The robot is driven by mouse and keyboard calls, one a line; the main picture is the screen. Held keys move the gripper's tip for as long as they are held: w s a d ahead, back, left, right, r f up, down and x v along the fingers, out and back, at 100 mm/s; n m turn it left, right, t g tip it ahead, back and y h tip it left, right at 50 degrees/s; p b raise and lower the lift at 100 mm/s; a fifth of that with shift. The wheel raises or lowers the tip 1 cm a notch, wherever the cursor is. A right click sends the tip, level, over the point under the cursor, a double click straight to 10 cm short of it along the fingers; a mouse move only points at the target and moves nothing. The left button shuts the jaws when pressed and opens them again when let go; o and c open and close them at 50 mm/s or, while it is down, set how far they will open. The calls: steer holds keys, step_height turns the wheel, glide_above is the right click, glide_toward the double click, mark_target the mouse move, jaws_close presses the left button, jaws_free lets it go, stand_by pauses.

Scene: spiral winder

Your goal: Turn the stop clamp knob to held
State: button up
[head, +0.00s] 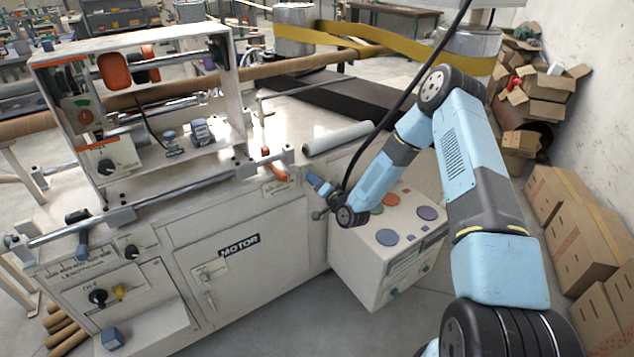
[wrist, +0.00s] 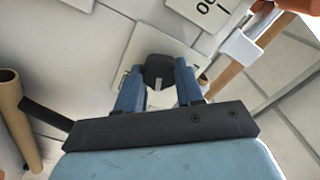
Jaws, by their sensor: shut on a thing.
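The stop clamp knob (wrist: 160,70) is a black knob with a pale pointer line, on a light plate (wrist: 124,72) on the machine panel. In the wrist view my gripper (wrist: 158,84) has its two blue fingers on either side of the knob, shut on it. The pointer line runs toward the bottom of that view, toward my palm. In the head view my gripper (head: 315,182) is at the right end of the machine's front, beside a small label (head: 276,188). The knob is hidden there by my gripper, and I cannot read its setting.
An orange-handled lever (head: 272,164) sits just up and left of my gripper; its white bracket (wrist: 240,48) shows in the wrist view. A control box (head: 362,262) with coloured buttons stands below my arm. Cardboard boxes (head: 570,240) line the right wall.

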steer(key=shift+w+d+f+m, duration=0.1)
steer(key=shift+d+m, duration=0.05)
steer(key=shift+m, duration=1.55)
steer(key=shift+w+d+f+m, duration=0.1)
steer(key=shift+d+m, duration=0.05)
steer(key=shift+m, duration=1.55)
steer(key=shift+w+d+f+m, duration=0.1)
steer(key=shift+d+m, duration=0.05)
steer(key=shift+m, duration=1.55)
steer(key=o, duration=0.7)
steer(key=shift+a, duration=0.1)
steer(key=o, duration=0.3)
steer(key=shift+s+a, duration=0.15)
steer(key=shift+o, duration=0.2)
steer(key=v, duration=1.3)
steer(key=shift+s+d, duration=0.3)
